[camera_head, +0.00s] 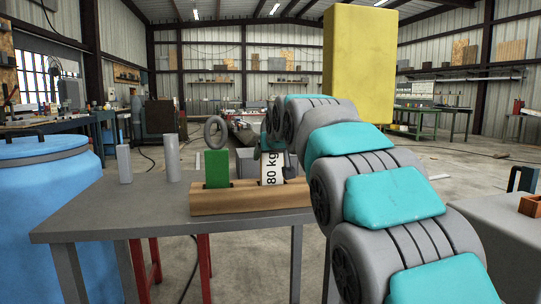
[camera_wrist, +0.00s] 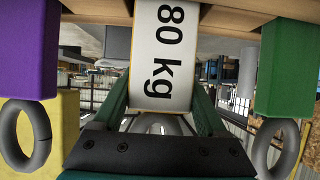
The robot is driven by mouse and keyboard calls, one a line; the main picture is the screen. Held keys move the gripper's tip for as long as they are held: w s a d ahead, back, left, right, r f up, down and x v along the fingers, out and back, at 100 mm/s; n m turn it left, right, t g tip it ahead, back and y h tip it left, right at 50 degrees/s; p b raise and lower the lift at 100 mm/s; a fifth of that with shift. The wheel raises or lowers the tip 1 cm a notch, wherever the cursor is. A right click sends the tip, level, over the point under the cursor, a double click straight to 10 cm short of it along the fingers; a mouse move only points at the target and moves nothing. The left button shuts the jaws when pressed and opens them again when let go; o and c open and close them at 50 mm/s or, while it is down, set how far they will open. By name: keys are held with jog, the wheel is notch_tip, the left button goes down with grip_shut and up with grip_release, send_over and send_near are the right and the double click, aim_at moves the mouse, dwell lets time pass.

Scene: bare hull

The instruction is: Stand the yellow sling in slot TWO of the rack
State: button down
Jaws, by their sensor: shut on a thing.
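The wooden rack (camera_head: 250,199) stands on the grey table. My gripper (camera_head: 272,146) is shut on an upright piece with a white "80 kg" face (camera_head: 272,167), which shows thin yellowish edges; this appears to be the yellow sling. In the wrist view the same face (camera_wrist: 164,55) lies between my fingers (camera_wrist: 160,100), its far end at the rack's wood (camera_wrist: 235,20). In the head view its lower end is hidden behind the rack's front. A green piece (camera_head: 216,169) stands in the rack to its left. No slot numbers are readable.
A purple piece (camera_wrist: 28,50) shows on the held piece's other side in the wrist view. A big yellow block (camera_head: 358,65) appears above my arm. A blue barrel (camera_head: 45,210) is at left.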

jog(key=shift+f, duration=0.1)
grip_release()
jog(key=v, duration=1.2)
jog(key=shift+b, duration=0.3)
